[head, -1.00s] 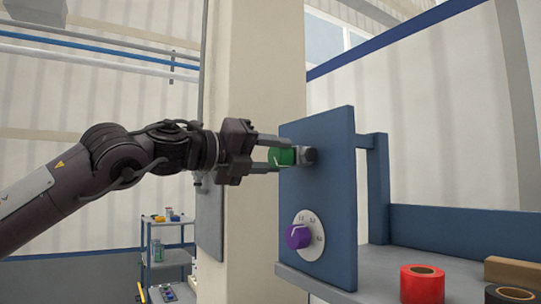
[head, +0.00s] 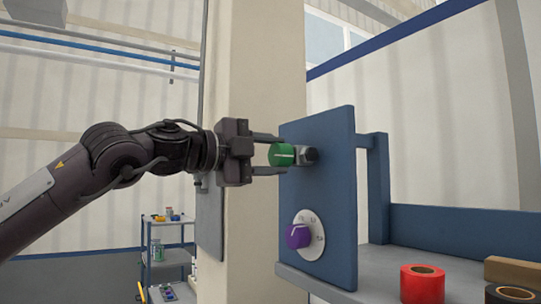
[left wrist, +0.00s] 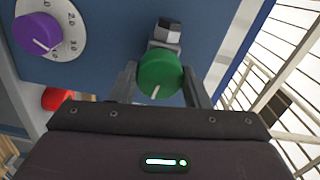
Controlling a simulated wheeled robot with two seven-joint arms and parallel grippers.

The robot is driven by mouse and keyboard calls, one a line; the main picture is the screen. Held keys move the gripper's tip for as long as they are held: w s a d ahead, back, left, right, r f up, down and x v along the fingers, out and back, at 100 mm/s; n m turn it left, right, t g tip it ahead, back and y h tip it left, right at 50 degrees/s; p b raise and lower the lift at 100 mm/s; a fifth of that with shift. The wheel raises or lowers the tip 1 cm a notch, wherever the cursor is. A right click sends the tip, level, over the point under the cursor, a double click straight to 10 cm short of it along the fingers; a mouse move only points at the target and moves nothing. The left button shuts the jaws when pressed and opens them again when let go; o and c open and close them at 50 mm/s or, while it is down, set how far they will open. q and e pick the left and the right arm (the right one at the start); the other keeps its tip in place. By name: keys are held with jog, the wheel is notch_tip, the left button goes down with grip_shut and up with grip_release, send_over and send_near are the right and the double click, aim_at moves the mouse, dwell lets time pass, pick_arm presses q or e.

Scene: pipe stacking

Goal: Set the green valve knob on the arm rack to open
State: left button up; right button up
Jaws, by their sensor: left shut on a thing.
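The green valve knob (head: 280,155) sticks out from the upper part of the blue panel (head: 333,200) on a grey metal fitting (head: 307,155). Its white mark runs about level in the head view. My left gripper (head: 281,153) is shut on the knob, one finger above it and one below. In the left wrist view the knob (left wrist: 159,75) sits between the two fingers, its white mark pointing down toward the gripper body. No open or shut labels can be read beside it. My right gripper is not in view.
A purple dial (head: 298,236) on a white numbered plate sits lower on the same panel. A red tape roll (head: 421,284), a black roll (head: 510,294) and a wooden block (head: 513,271) lie on the grey shelf at right. A cart (head: 168,257) stands far back.

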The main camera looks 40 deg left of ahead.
pick_arm(q)
jog(key=shift+n, duration=0.6)
jog(key=o, duration=0.7)
jog(key=shift+o, duration=1.3)
jog(key=shift+w+d, duration=0.1)
jog(key=shift+w, duration=0.05)
jog(key=b+v, duration=0.4)
jog(key=v, duration=0.3)
jog(key=shift+s, duration=0.35)
